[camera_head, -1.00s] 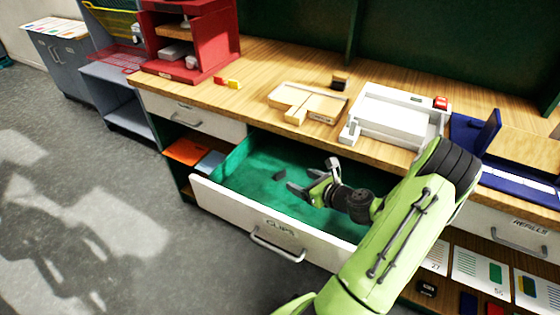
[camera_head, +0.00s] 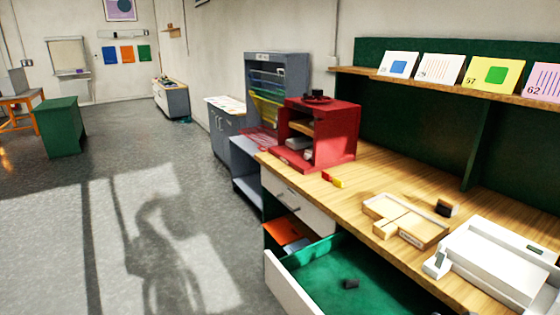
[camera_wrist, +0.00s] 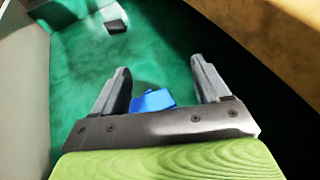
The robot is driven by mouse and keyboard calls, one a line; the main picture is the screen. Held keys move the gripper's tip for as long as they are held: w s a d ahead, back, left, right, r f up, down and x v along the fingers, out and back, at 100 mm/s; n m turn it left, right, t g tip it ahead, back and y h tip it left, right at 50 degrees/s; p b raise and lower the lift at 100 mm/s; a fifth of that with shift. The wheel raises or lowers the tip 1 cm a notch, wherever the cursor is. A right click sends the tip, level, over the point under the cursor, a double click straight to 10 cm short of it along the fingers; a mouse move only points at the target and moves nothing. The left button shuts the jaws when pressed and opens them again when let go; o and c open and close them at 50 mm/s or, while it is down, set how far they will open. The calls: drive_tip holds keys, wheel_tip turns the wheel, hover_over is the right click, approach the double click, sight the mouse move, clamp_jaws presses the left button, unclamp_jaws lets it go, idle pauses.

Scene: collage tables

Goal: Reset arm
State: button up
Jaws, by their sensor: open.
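My gripper (camera_wrist: 160,68) is open in the wrist view, with two dark fingers spread over the green lining of the open drawer (camera_wrist: 75,75). A small blue piece (camera_wrist: 153,101) shows between the finger bases; I cannot tell whether the fingers touch it. A small dark block (camera_wrist: 116,26) lies on the lining beyond the left finger. In the head view the drawer (camera_head: 318,265) stands pulled out at the bottom, with a dark block (camera_head: 350,284) inside. My arm and gripper are outside the head view.
The wooden worktop (camera_head: 365,180) above the drawer holds a red cabinet (camera_head: 345,140), a wooden tray (camera_head: 400,225) and a white device (camera_head: 495,265). Grey shelving (camera_head: 285,75) stands behind. The floor (camera_head: 130,220) at left is clear, with shadows on it.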

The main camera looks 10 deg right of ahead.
drive_tip(key=shift+s+d+r+n, duration=0.15)
drive_tip(key=shift+s+r+n, duration=0.1)
drive_tip(key=shift+n, duration=0.05)
drive_tip(key=a+n, duration=0.1)
drive_tip(key=w+a+r+n+y, duration=0.1)
drive_tip(key=w+a+n+g+p, duration=0.1)
drive_tip(key=a, duration=0.1)
drive_tip(key=shift+w+a+r+n+y, duration=0.1)
drive_tip(key=shift+r+n+y, duration=0.2)
drive_tip(key=shift+r+y, duration=0.1)
drive_tip(key=s+a+r+n+g+y+p, duration=0.15)
drive_tip(key=a+r+n+g+p, duration=0.45)
drive_tip(key=a+r+n, duration=0.85)
drive_tip(key=s+a+r+n+h+p, duration=0.1)
drive_tip(key=s+a+r+n+p, duration=0.1)
drive_tip(key=s+a+r+n, duration=0.3)
drive_tip(key=s+a+r+n+g+h+p, duration=0.1)
drive_tip(key=s+a+r+n, duration=0.4)
drive_tip(key=n, duration=0.8)
drive_tip(key=s+r+p, duration=0.1)
drive_tip(key=s+r, duration=0.2)
drive_tip(key=s, duration=0.2)
drive_tip(key=shift+s+a, duration=0.3)
drive_tip(key=shift+a, duration=0.05)
drive_tip(key=shift+r+h, duration=0.1)
drive_tip(key=shift+h, duration=0.15)
